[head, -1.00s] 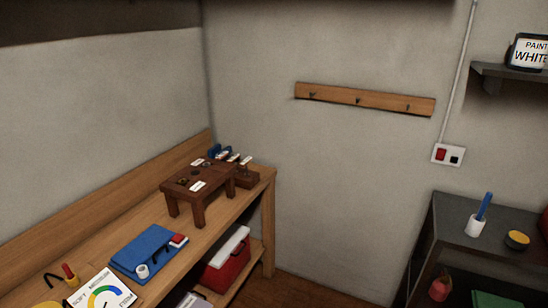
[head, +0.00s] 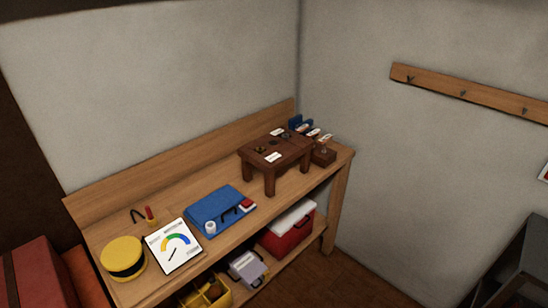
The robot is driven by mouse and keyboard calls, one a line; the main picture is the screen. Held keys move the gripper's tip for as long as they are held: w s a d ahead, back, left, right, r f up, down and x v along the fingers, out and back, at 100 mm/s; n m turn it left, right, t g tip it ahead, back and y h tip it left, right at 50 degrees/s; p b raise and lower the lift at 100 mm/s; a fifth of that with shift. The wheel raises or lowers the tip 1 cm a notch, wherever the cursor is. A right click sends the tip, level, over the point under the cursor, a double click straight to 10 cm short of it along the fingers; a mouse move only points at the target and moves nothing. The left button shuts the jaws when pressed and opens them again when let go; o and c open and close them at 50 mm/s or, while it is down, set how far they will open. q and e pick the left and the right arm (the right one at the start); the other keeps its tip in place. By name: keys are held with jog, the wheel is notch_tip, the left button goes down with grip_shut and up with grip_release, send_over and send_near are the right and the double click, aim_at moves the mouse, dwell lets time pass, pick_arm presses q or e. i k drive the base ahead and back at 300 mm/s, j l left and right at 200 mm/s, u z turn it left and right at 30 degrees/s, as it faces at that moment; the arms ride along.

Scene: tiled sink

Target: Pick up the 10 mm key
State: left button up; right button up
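I cannot pick out the 10 mm key for certain, as the items are too small to read. A small dark bent piece (head: 138,215) lies on the wooden workbench (head: 175,195) at its left end, beside a red-and-yellow item (head: 151,214). Other small dark pieces lie on the blue mat (head: 214,203), near a white roll (head: 210,227) and a red-and-white block (head: 247,205). A small brown stand (head: 270,160) at the bench's far end carries small dark items and white labels. Neither of my grippers is in view.
A yellow round tin (head: 123,258) and a white dial card (head: 173,246) sit at the bench's near left. A red-and-white box (head: 288,228), a grey case (head: 247,268) and a yellow caddy (head: 205,292) are on the shelf below. Floor (head: 310,275) is clear at right.

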aim_at(324, 139)
jog(key=i+l, duration=0.85)
jog(key=l, duration=0.1)
